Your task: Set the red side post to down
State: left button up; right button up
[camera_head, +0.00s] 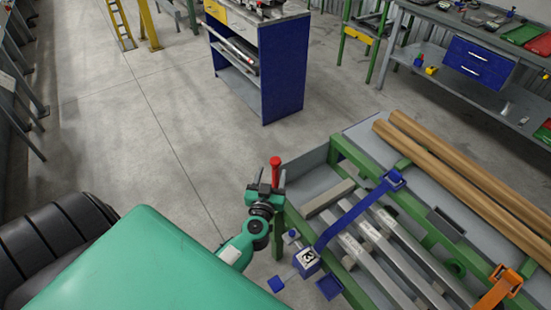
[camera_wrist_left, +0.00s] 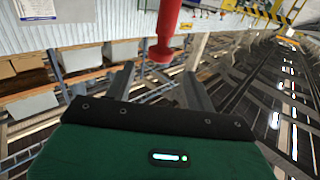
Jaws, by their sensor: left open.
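The red side post (camera_head: 275,172) stands up at the near left end of the runout table (camera_head: 313,172), with a wider knob at its top. In the left wrist view the red post (camera_wrist_left: 167,25) comes in from the top edge, and its wide end lies between the two fingertips in the picture. My left gripper (camera_head: 270,180) is open right by the post; its fingers also show in the left wrist view (camera_wrist_left: 158,76). I cannot tell whether a finger touches the post. The post's lower part is hidden behind the gripper and arm. My right gripper is not in view.
Grey bars (camera_head: 375,245) and brown tubes (camera_head: 470,170) lie on the table. Floor left of the table is clear, up to a blue cabinet (camera_head: 285,70).

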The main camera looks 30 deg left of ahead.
aim_at(274, 165)
pick_arm(q)
jog(key=x, duration=0.6)
jog(key=shift+w+a, duration=0.15)
jog(key=shift+w, duration=0.2)
jog(key=shift+c, duration=0.4)
jog(key=c, duration=1.1)
jog(key=shift+f, duration=0.15)
grip_shut()
